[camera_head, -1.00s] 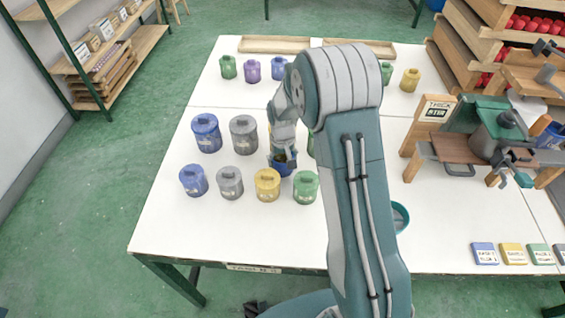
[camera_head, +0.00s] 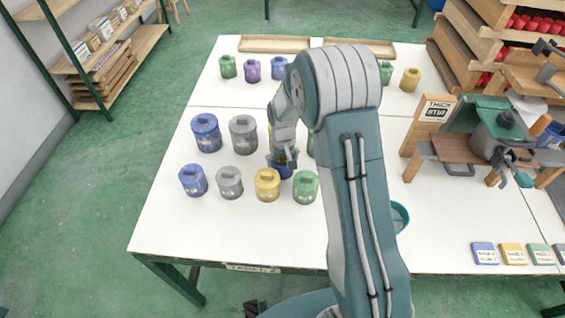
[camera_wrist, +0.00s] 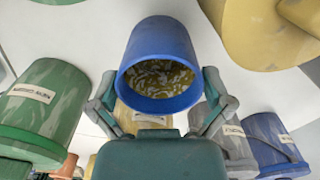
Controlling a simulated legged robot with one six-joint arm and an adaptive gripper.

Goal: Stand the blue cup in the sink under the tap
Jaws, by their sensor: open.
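The blue cup (camera_head: 286,174) stands among the canisters on the white table, mostly hidden by my gripper in the head view. In the wrist view the blue cup (camera_wrist: 160,62) has its open mouth facing the camera, with a mottled yellow-brown inside. My gripper (camera_head: 283,160) is at the cup. In the wrist view my gripper (camera_wrist: 160,98) is open, with one finger on each side of the cup. I cannot tell whether the fingers touch it. I cannot make out a sink or tap for certain.
Grey (camera_head: 229,182), yellow (camera_head: 267,184) and green (camera_head: 305,187) lidded canisters stand close around the cup. A teal round vessel (camera_head: 400,216) is partly behind my arm. The table's front left is clear.

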